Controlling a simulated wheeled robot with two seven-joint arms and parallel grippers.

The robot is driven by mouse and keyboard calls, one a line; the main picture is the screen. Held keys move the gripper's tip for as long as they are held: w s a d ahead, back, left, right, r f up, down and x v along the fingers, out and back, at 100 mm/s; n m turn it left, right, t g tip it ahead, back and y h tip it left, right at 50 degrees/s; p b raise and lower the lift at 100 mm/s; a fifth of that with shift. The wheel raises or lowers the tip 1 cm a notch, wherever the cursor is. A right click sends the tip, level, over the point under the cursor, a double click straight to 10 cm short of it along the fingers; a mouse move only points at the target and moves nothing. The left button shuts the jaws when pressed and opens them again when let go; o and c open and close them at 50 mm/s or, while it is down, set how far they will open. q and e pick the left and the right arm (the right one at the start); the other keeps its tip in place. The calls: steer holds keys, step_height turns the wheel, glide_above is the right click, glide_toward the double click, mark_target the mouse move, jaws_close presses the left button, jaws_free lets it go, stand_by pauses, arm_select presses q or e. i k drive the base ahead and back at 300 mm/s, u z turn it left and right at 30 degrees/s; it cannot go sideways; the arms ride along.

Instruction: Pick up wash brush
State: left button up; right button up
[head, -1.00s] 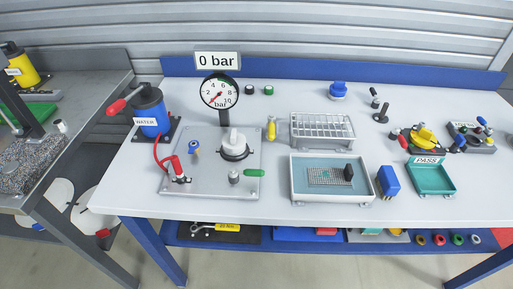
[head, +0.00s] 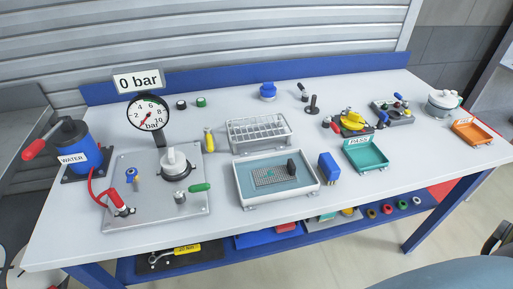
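No item is clearly recognisable as the wash brush at this size. A small dark upright piece (head: 291,167) stands at the right side of a perforated plate (head: 272,177) inside the shallow white tray (head: 243,190), which has a blue-grey inside. It may be the brush, but I cannot tell. A blue block (head: 328,168) stands just right of the tray, and a yellow-topped slim item (head: 209,141) stands to the tray's upper left. Neither of my grippers is in view.
A pressure gauge (head: 148,113) and a blue water container (head: 83,148) stand left. A wire rack (head: 259,134) is behind the tray. A green PASS bin (head: 366,158) and an orange bin (head: 470,133) are right. The white bench front (head: 300,215) is clear.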

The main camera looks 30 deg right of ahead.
mark_target(329, 169)
steer(key=u, duration=0.6)
steer(key=k, duration=0.1)
steer(key=z, duration=1.65)
steer(key=i, duration=0.65)
steer(key=z, duration=0.05)
